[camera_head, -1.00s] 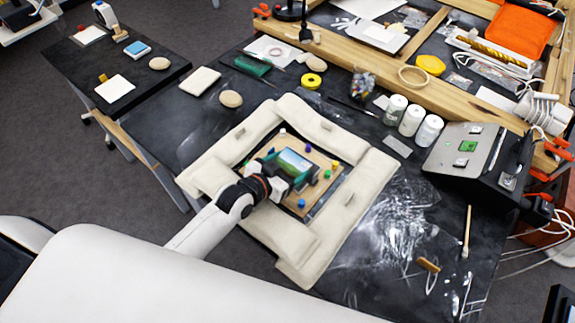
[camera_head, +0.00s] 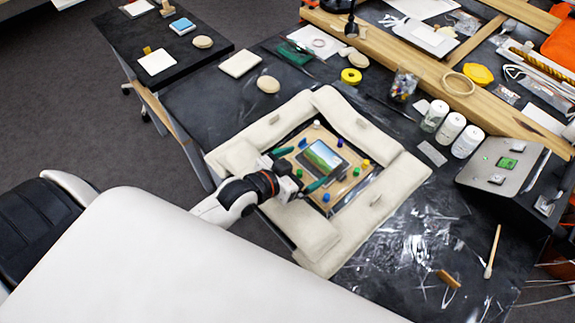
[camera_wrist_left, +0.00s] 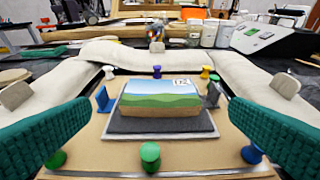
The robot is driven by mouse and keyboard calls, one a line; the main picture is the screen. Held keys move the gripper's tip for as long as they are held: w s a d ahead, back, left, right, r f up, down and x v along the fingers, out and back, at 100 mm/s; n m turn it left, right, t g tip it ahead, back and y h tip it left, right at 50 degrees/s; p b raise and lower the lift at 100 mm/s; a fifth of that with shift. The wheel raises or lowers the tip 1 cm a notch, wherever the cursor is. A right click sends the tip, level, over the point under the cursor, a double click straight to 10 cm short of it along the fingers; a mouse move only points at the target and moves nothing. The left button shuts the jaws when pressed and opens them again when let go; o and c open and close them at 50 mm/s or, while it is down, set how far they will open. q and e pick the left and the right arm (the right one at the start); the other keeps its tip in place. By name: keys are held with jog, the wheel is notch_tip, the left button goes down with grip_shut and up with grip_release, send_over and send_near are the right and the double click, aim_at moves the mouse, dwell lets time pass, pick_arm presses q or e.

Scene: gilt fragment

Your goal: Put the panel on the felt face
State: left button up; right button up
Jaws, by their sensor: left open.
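The panel (camera_head: 324,156) is a small block with a painted landscape of blue sky and green hills. In the left wrist view the panel (camera_wrist_left: 160,97) lies flat, picture up, on a dark grey felt face (camera_wrist_left: 160,125). The felt sits on a light wooden board (camera_wrist_left: 85,160) with coloured pegs around it. My left gripper (camera_head: 301,168), with green ribbed fingers, is open and empty on the near-left side of the panel. Its fingers are spread wide, apart from the panel. My right gripper is not in view.
Cream padded bolsters (camera_head: 390,190) frame the board on the black table. White jars (camera_head: 450,128), a grey device (camera_head: 505,165) and a yellow tape roll (camera_head: 351,76) stand beyond. A brush (camera_head: 492,250) lies at the right. A side table (camera_head: 215,60) stands at the upper left.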

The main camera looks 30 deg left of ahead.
pick_arm(q)
jog(key=v, duration=0.4)
jog(key=shift+s+a+r, duration=0.1)
jog(key=shift+s+a, duration=0.05)
jog(key=shift+s, duration=0.2)
jog(key=shift+s+a+r, duration=0.15)
jog(key=shift+s+r, duration=0.15)
jog(key=shift+s, duration=0.15)
